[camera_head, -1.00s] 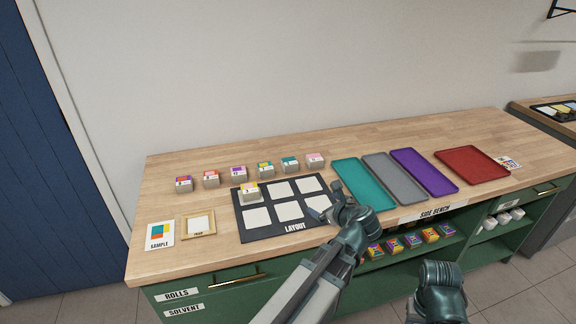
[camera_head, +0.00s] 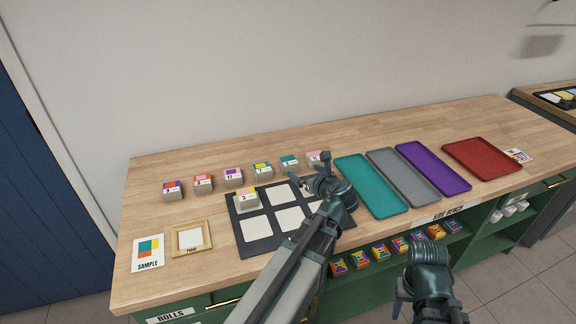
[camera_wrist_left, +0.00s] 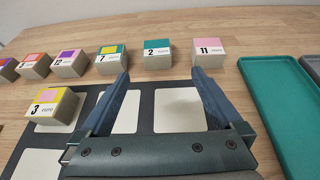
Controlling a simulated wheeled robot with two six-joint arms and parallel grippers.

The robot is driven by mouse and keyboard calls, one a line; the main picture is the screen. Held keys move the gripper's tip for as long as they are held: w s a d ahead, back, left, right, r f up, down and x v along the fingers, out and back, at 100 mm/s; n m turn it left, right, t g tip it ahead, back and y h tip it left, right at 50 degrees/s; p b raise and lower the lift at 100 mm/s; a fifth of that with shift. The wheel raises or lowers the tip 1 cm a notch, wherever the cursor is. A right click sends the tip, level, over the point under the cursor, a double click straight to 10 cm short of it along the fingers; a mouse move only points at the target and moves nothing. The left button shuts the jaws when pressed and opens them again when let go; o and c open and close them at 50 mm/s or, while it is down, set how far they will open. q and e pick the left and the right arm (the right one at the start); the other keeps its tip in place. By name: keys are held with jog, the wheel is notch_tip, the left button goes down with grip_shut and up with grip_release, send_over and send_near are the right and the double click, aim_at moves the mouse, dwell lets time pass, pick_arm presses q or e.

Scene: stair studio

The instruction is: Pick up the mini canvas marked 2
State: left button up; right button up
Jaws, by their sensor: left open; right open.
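The mini canvas marked 2 (camera_wrist_left: 157,53) is a small block with a teal and white top, standing on the bench. In the head view it (camera_head: 289,162) is in the back row, second from the right. My left gripper (camera_wrist_left: 160,76) is open and empty, its fingers pointing toward the canvas, which appears just beyond and between the tips. In the head view the left gripper (camera_head: 309,172) is over the layout mat's back right part. My right gripper (camera_head: 402,297) is open, low in front of the bench; its tips are hard to make out.
The pink canvas marked 11 (camera_wrist_left: 208,52) stands close right of it, and the one marked 7 (camera_wrist_left: 111,58) left. The canvas marked 3 (camera_head: 247,201) sits on the layout mat (camera_head: 262,241). A teal tray (camera_head: 370,186) lies to the right.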

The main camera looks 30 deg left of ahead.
aim_at(292, 165)
pick_arm(q)
jog(key=b+x, duration=0.2)
jog(key=x, duration=0.4)
jog(key=shift+w+f, duration=0.1)
jog(key=shift+f, duration=0.15)
jog(key=shift+w+a, duration=0.15)
jog(key=shift+a, duration=0.2)
jog(key=b+x, duration=0.1)
jog(key=x, duration=0.1)
jog(key=b+x, duration=0.1)
jog(key=x, duration=0.2)
jog(key=shift+a+f, duration=0.15)
jog(key=shift+f, duration=0.2)
jog(key=shift+r, duration=0.1)
jog(key=c, duration=1.4)
jog(key=shift+o, duration=0.2)
